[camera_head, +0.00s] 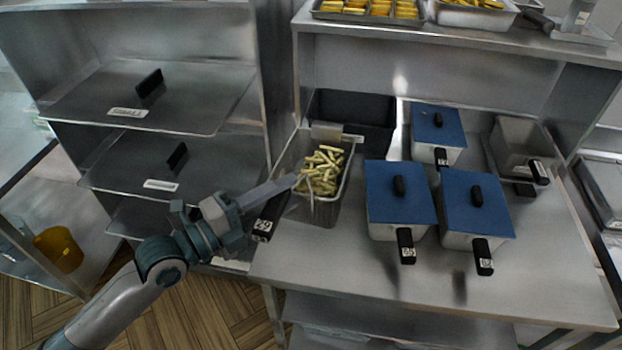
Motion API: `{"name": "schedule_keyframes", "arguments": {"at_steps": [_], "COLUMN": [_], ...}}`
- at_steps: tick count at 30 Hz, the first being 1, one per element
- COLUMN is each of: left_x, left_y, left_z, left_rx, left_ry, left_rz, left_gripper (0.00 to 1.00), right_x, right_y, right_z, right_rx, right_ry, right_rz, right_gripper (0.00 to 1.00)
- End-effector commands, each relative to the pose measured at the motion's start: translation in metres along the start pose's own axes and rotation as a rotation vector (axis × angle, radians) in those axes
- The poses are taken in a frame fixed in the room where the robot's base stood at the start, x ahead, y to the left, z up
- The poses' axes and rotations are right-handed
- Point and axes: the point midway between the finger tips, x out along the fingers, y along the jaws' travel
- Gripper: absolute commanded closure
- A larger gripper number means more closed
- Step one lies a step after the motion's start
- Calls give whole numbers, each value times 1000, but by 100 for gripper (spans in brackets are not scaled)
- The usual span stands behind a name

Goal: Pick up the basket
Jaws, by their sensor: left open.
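A wire basket (330,208) filled with yellow fries stands at the left end of the steel counter. Its black handle (266,222), with a white number label, points toward the front left. My left gripper (288,192) comes in from the left, over the handle side of the basket. Its jaws are open, and the visible finger reaches along the handle to near the basket's front left edge. The gripper partly hides the handle; I cannot tell whether it touches it. My right gripper is out of view.
Several containers with blue lids (400,215) and black handles stand right of the basket. A black bin (365,112) is behind it, and an open grey container (518,140) is at right. Steel shelves (140,95) stand left. The counter front (350,275) is clear.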

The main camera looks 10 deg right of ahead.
Motion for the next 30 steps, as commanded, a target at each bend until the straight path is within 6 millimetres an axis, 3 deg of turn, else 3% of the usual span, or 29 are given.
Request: {"name": "schedule_keyframes", "arguments": {"at_steps": [2,7,20,26,30], "left_x": [0,0,0,0,0], "left_y": [0,0,-4,-19,-39], "left_z": [0,0,0,0,0], "left_rx": [0,0,4,5,8], "left_ry": [0,0,0,1,2], "left_rz": [0,0,-4,-7,-9], "left_gripper": [59,100,100,100,100], "right_x": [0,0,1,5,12], "right_y": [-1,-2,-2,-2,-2], "right_z": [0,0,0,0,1], "right_rx": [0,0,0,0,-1], "right_ry": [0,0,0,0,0], "right_rz": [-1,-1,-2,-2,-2], "right_gripper": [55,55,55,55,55]}}
